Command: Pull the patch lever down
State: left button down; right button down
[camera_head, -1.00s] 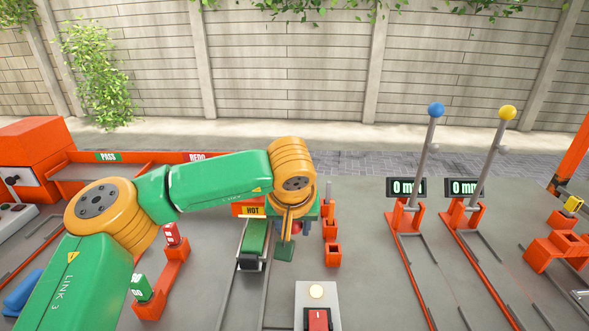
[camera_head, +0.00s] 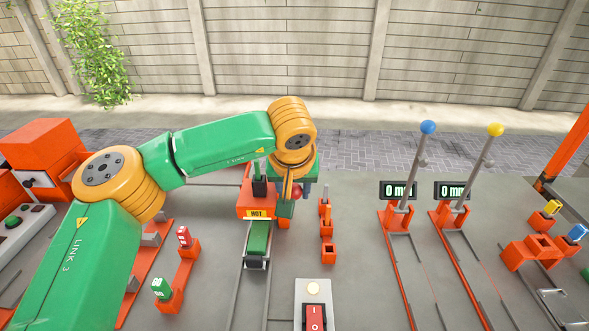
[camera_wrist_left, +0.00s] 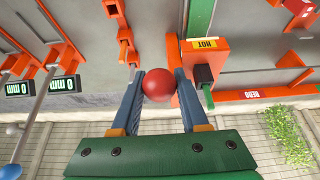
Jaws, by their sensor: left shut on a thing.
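The patch lever's red ball knob (camera_wrist_left: 158,85) sits between the two fingers of my left gripper (camera_wrist_left: 158,76) in the left wrist view, and the gripper is shut on it. In the head view a little of the red ball (camera_head: 297,192) shows between the fingers of the left gripper (camera_head: 296,188). It is just right of the orange box marked HOT (camera_head: 257,213). The lever's rod is hidden. My right gripper is in neither view.
A green bar (camera_head: 259,237) lies on rails in front of the HOT box. Orange sockets (camera_head: 327,251) stand close on the right. Two tall levers with a blue knob (camera_head: 428,127) and a yellow knob (camera_head: 495,129) stand farther right. A red switch (camera_head: 314,317) is in front.

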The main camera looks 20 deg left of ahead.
pick_arm(q)
jog(key=c, duration=0.8)
grip_release()
jog(key=o, duration=0.4)
jog(key=shift+s, duration=0.15)
jog(key=shift+s+d+r, duration=0.1)
jog(key=shift+s, duration=0.1)
jog(key=shift+w+r+p, duration=0.15)
jog(key=shift+r+p, duration=0.3)
jog(key=shift+p, duration=0.05)
notch_tip(320, 180, up, 6)
jog(key=p, duration=0.5)
jog(key=shift+f, duration=0.5)
